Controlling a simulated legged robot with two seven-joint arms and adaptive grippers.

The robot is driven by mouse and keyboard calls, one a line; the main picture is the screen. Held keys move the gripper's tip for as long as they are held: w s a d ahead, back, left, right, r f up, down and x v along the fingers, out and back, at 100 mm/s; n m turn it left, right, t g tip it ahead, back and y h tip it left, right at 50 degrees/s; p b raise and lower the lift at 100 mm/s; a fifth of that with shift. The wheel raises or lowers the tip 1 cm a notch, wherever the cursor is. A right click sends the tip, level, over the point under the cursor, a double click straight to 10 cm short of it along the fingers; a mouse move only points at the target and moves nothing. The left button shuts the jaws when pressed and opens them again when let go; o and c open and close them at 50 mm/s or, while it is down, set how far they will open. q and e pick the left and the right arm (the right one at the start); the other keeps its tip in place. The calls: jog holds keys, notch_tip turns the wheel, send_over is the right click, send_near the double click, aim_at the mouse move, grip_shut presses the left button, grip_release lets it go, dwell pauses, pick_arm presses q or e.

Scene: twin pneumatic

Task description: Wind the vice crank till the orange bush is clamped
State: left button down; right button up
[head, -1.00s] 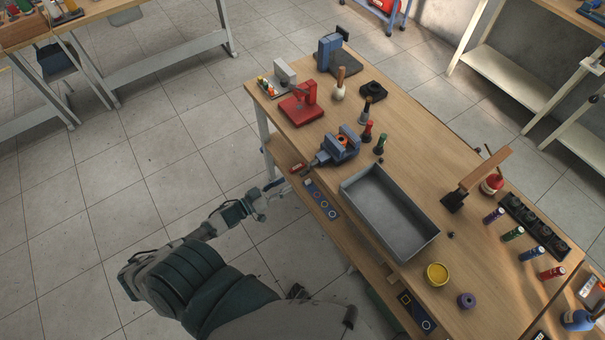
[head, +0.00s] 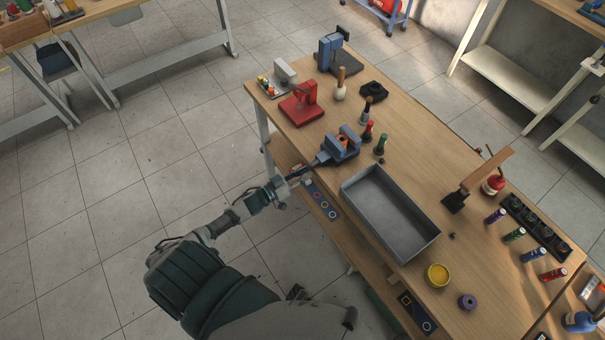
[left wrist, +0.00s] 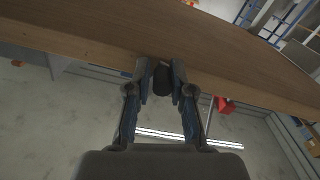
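The blue vice (head: 340,149) stands at the left edge of the workbench. The orange bush (head: 343,140) sits between its jaws; I cannot tell whether both jaws touch it. The vice's dark crank end (head: 319,160) points over the bench edge towards my left gripper (head: 300,176). In the left wrist view, the two fingers of my left gripper (left wrist: 162,76) stand either side of a dark knob (left wrist: 162,82), seemingly the crank handle, just off the bench edge. Whether the fingers press on it is not clear. My right gripper is not in view.
A grey tray (head: 408,246) lies right of the vice. A red press (head: 300,105) stands behind it, and green and red handled tools (head: 367,133) stand close by. The bench edge (left wrist: 70,45) runs close above the fingers. A lower shelf (head: 325,205) sits beneath.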

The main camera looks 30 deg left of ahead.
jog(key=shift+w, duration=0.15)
pick_arm(q)
jog(key=shift+w+a+r+m, duration=0.1)
jog(key=shift+a+r+m, duration=0.1)
jog(key=shift+m, duration=0.2)
jog(key=m, duration=0.1)
jog(key=a+m+p, duration=0.1)
jog(key=m, duration=0.2)
jog(key=shift+w+a+r, duration=0.15)
jog(key=shift+w+r, duration=0.15)
jog(key=shift+w, duration=0.05)
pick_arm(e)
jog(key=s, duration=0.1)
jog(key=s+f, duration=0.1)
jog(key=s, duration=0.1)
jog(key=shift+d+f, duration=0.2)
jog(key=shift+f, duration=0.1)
pick_arm(q)
jog(key=c, duration=1.1)
grip_release()
jog(key=shift+s, duration=0.1)
jog(key=shift+f, duration=0.1)
jog(key=v, duration=1.2)
